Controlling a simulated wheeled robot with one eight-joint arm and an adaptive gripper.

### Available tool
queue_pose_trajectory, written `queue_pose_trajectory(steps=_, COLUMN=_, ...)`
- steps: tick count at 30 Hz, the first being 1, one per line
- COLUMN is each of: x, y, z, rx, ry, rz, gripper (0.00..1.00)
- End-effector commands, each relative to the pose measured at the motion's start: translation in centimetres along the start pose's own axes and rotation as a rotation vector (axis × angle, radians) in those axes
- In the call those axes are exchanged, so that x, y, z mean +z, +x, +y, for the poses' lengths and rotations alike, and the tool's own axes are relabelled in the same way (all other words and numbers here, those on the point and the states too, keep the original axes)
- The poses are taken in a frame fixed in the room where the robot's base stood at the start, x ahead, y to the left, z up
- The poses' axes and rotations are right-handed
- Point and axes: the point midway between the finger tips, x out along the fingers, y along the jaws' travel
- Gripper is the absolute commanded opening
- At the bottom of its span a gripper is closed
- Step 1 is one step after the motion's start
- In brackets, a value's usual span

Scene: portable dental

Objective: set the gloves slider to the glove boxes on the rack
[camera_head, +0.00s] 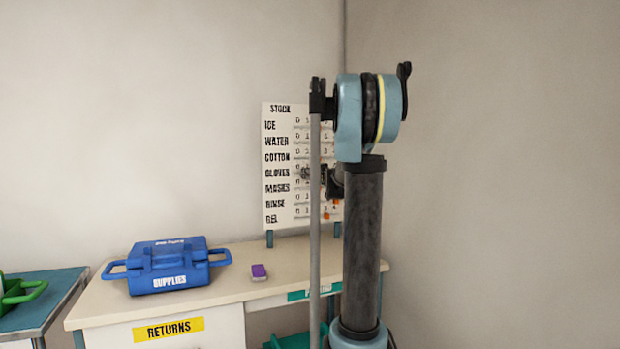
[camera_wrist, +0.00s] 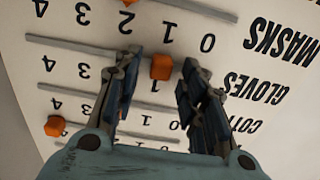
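The white stock board (camera_head: 283,213) stands at the back of the desk, with rows for ice, water, cotton, gloves, masks, rinse and gel. In the wrist view the board appears upside down. An orange slider (camera_wrist: 161,67) sits by the 1 on what looks like the gloves row, near the gloves label (camera_wrist: 252,88). My gripper (camera_wrist: 160,70) is open, its fingers on either side of this slider with a visible gap at each side. In the head view my arm hides part of the board. No rack or glove boxes are in view.
Other orange sliders show on neighbouring rows, one near a 2 (camera_wrist: 128,2) and one at the left (camera_wrist: 54,126). A blue supplies case (camera_head: 168,266) and a purple block (camera_head: 259,271) lie on the desk (camera_head: 225,290). A blue table (camera_head: 45,295) stands left.

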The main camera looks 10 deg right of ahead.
Motion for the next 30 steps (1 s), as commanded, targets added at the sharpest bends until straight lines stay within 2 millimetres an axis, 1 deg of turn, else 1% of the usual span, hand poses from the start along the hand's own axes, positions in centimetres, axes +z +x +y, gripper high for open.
queue_pose_trajectory(steps=5, x=0.0, y=-0.5, z=0.1, rx=0.002, ry=0.0, rz=0.0, gripper=0.38)
queue_pose_trajectory(steps=8, x=0.0, y=-1.3, z=0.1, rx=0.002, ry=0.0, rz=0.0, gripper=0.38)
queue_pose_trajectory(steps=24, x=0.1, y=-9.4, z=0.1, rx=0.002, ry=0.0, rz=-0.001, gripper=0.38)
queue_pose_trajectory(steps=30, x=0.1, y=-11.2, z=0.1, rx=0.001, ry=0.0, rz=-0.001, gripper=0.38)
